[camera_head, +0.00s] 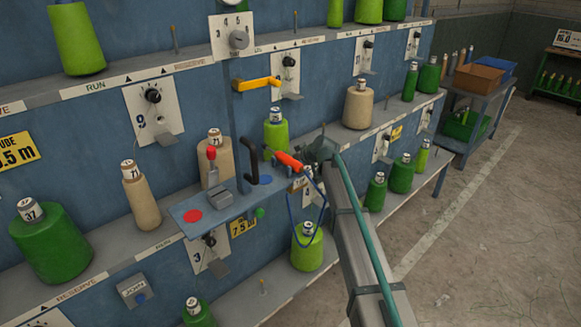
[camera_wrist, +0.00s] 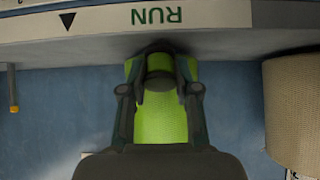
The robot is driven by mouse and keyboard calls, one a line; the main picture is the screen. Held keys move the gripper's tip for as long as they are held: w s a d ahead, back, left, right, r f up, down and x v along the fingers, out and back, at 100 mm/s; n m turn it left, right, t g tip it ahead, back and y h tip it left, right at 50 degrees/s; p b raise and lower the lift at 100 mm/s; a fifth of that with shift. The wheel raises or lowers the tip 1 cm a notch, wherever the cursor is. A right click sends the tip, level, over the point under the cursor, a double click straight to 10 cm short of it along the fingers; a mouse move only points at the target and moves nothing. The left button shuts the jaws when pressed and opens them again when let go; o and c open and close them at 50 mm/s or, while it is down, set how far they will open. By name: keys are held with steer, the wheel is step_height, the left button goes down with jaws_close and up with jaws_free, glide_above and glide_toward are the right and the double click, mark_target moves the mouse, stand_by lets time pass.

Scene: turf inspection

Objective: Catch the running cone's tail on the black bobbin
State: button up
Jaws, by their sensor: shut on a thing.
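My gripper (camera_wrist: 160,76) is shut on a small dark cylinder, which looks like the black bobbin (camera_wrist: 160,63); shadow makes it hard to tell. A lime green cone (camera_wrist: 160,124) stands upright on the shelf right behind it, partly covered by my fingers. In the head view this cone (camera_head: 276,134) is on the middle shelf, and my gripper (camera_head: 318,150) is just to its right. Its fingertips and what they hold are hidden there. I cannot make out a thread tail in either view.
A beige cone (camera_head: 215,155) stands left of the lime cone. In front are a blue-grey ledge (camera_head: 215,205), a black handle (camera_head: 251,160), and an orange-red grip (camera_head: 288,160) with a hanging blue cord (camera_head: 321,220). A yellow arm (camera_head: 256,83) juts out above.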

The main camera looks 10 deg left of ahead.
stand_by(0.4)
steer(key=shift+s+d+b, duration=0.3)
steer(key=shift+s+d, duration=0.5)
steer(key=shift+d, duration=0.2)
steer(key=shift+s+d+b, duration=0.3)
steer(key=shift+s+d, duration=0.45)
steer(key=shift+d, duration=0.25)
